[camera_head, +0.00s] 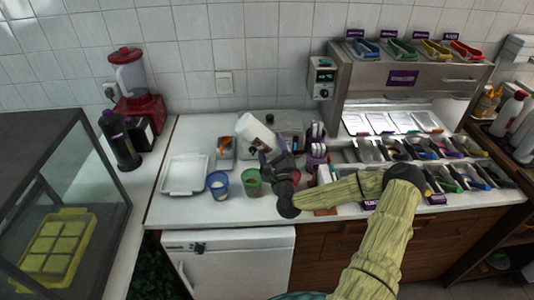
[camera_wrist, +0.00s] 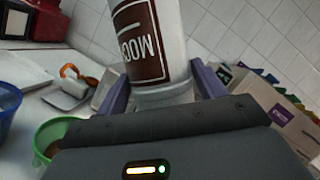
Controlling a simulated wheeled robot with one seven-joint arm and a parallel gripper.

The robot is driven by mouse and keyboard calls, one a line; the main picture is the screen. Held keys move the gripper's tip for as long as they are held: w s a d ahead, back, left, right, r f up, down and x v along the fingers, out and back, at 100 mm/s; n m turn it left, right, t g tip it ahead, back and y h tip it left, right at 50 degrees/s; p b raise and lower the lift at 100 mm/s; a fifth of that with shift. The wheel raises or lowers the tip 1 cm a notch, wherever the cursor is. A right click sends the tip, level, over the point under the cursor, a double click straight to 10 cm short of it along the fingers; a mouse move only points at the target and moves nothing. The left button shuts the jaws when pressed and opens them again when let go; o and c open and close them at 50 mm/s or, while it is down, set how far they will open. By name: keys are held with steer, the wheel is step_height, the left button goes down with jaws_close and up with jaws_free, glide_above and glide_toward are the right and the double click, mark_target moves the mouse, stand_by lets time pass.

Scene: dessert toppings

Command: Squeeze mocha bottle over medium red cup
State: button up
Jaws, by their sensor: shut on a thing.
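The mocha bottle (camera_head: 255,132), white with a brown label, is tilted in my gripper (camera_head: 272,158). In the wrist view the bottle (camera_wrist: 142,38) stands between the purple fingers (camera_wrist: 165,92), its label lettering upside down. Its lower end and any nozzle are hidden by the gripper. The red cup (camera_head: 294,177) shows only in part in the head view, behind and beside my gripper, close below the bottle. It is not seen in the wrist view, and I cannot tell if the bottle end is over it.
A green cup (camera_head: 251,184) and a blue cup (camera_head: 217,185) stand left of the red cup. A white tray (camera_head: 166,188) lies farther left. A purple holder (camera_head: 316,160) stands right of the gripper. Topping bins (camera_head: 370,150) fill the right counter.

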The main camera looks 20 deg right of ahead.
steer(key=m+b, duration=0.1)
steer(key=d+f+m+h+b, duration=0.1)
steer(key=shift+s+d+m+h, duration=0.1)
steer(key=shift+s+m+h, duration=0.1)
steer(key=shift+m+h, duration=0.1)
steer(key=shift+d+r+m+t, duration=0.15)
steer(key=shift+m+t, duration=0.15)
steer(key=shift+m, duration=0.2)
stand_by(0.4)
